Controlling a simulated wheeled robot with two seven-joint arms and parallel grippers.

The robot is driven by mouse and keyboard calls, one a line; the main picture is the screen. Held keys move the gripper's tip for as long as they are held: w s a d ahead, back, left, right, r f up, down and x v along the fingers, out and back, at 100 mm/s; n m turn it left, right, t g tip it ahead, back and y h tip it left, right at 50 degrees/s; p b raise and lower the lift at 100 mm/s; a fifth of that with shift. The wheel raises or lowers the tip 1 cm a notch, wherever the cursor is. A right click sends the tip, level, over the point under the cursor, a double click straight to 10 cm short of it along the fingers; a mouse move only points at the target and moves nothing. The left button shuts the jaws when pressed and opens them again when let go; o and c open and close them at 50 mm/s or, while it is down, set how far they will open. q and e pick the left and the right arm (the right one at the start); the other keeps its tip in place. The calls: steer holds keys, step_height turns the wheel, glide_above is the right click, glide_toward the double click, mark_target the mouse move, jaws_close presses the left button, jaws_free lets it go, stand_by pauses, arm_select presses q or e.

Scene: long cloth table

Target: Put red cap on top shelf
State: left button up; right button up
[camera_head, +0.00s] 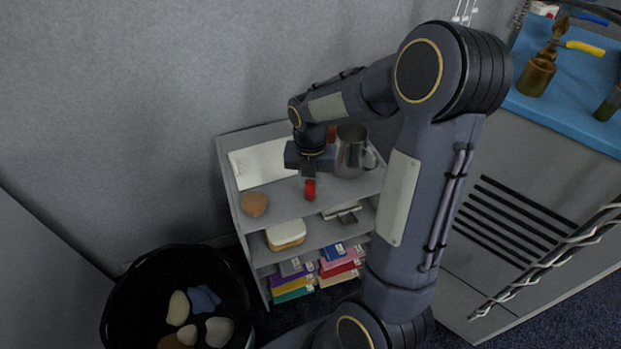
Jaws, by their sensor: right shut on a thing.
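The red cap (310,190) is a small red cylinder at the top shelf (286,205) of the white shelf unit. My right gripper (309,178) is directly above it and shut on it, pointing down. I cannot tell whether the cap touches the shelf surface or is held just above it. My right arm crosses the middle of the view and hides the right part of the unit. My left gripper is not in view.
Lower shelves hold a sandwich-like item (286,235) and several books. A black bin (133,287) stands at the left; a blue-topped cabinet (560,115) is at right.

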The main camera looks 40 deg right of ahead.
mark_target(310, 181)
steer(key=o, duration=1)
steer(key=shift+c, duration=0.2)
steer(key=shift+r+p, duration=0.3)
steer(key=shift+r, duration=0.15)
step_height(310, 181, up, 10)
steer(key=r+p, duration=0.1)
steer(key=p, duration=0.1)
steer(key=s+a+m+t+y, duration=0.1)
steer(key=s+a+m, duration=0.3)
steer(key=m, duration=0.5)
steer(key=s+a+r+m+t+y, duration=0.1)
steer(key=s+a+m+t, duration=0.1)
steer(key=s+a+m, duration=0.2)
steer(key=s+a+m+t+y, duration=0.1)
steer(key=s+a+m, duration=0.3)
steer(key=s+m, duration=0.4)
steer(key=shift+s+a+r+m+t+y, duration=0.3)
steer(key=shift+m+t, duration=0.5)
steer(key=shift+m, duration=3.1)
steer(key=shift+f, duration=0.1)
